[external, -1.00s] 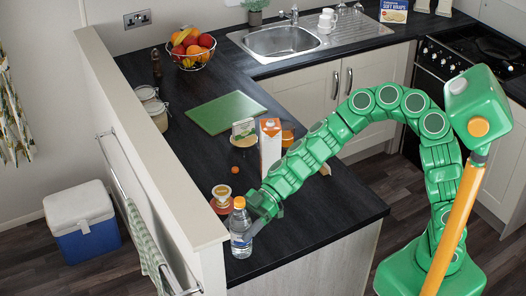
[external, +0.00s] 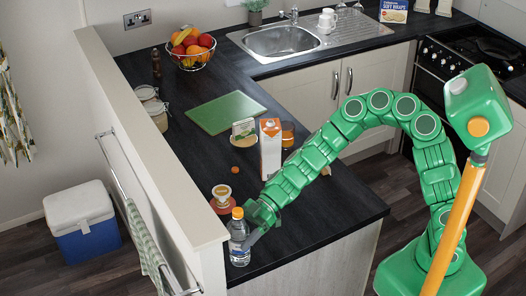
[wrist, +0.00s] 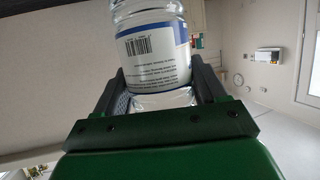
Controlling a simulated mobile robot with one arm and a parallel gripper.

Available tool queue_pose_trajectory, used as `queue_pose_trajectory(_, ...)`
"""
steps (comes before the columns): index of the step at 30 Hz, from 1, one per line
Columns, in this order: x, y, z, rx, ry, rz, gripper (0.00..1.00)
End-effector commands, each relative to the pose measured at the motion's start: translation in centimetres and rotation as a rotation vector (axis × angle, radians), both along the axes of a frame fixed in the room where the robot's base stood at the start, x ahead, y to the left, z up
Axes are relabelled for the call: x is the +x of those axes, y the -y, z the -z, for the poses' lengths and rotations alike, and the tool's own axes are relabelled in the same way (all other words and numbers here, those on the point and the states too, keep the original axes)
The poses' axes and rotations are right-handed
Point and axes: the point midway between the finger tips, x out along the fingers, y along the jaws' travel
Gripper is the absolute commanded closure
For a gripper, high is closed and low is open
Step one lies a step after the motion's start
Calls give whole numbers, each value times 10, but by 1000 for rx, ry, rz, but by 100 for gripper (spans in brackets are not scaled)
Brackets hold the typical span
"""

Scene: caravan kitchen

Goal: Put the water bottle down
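The water bottle (external: 238,241) is clear, with an orange cap and a blue and white label. It stands upright at the near left end of the dark counter (external: 310,222), beside the low cream wall. I cannot tell whether its base touches the counter. The label's barcode faces the camera.
The counter's near right corner is clear.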

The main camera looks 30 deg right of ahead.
Motion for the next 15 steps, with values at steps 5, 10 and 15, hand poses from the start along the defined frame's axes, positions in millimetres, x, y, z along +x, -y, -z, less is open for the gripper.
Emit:
queue_pose_trajectory(5,0,0,0,-1,1,0,4)
queue_pose_trajectory(10,0,0,0,-1,1,0,4)
queue_pose_trajectory(15,0,0,-2,-1,2,-1,4)
